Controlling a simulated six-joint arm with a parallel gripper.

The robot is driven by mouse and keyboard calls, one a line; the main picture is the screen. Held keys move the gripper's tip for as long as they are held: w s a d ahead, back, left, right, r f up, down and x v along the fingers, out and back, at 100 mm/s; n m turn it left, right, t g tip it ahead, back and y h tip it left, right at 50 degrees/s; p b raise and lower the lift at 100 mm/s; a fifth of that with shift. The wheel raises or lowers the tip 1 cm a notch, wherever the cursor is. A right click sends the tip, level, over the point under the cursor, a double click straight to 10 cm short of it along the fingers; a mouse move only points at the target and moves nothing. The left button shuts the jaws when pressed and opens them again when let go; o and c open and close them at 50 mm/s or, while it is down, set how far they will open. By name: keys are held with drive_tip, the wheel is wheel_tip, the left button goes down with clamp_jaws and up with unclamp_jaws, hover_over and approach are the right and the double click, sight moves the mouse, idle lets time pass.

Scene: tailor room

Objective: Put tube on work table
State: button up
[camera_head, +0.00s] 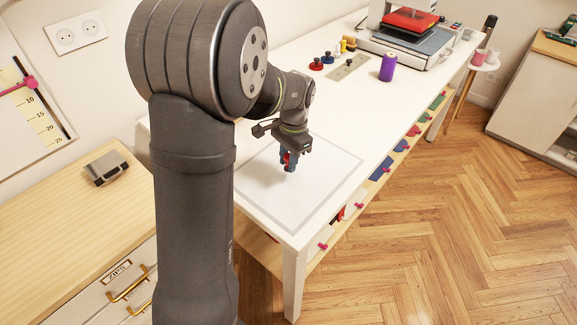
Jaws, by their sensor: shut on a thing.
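My gripper (289,163) points down over the near part of the white work table (322,95). It is shut on a small red and blue thing (287,157), mostly hidden by the fingers, which may be the tube. I cannot tell its full shape. The gripper is above a pale square with a grey outline (325,196) on the tabletop. A faint shadow lies beneath it. I cannot tell whether the held thing touches the table.
A purple cylinder (388,67), spools (328,57) and a heat press (408,42) stand farther back. Colored items (381,168) fill a shelf under the table's right edge. A wooden cabinet (62,205) is at left. The pale square is otherwise clear.

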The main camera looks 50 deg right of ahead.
drive_tip(key=shift+f, duration=1.4)
drive_tip(key=shift+f, duration=0.1)
drive_tip(key=o, duration=1)
drive_tip(key=r, duration=0.3)
drive_tip(key=d+r, duration=0.1)
drive_tip(key=r, duration=0.7)
drive_tip(key=shift+s+d+r, duration=0.15)
drive_tip(key=shift+d+r, duration=0.05)
drive_tip(key=shift+o, duration=0.4)
drive_tip(key=shift+r, duration=0.4)
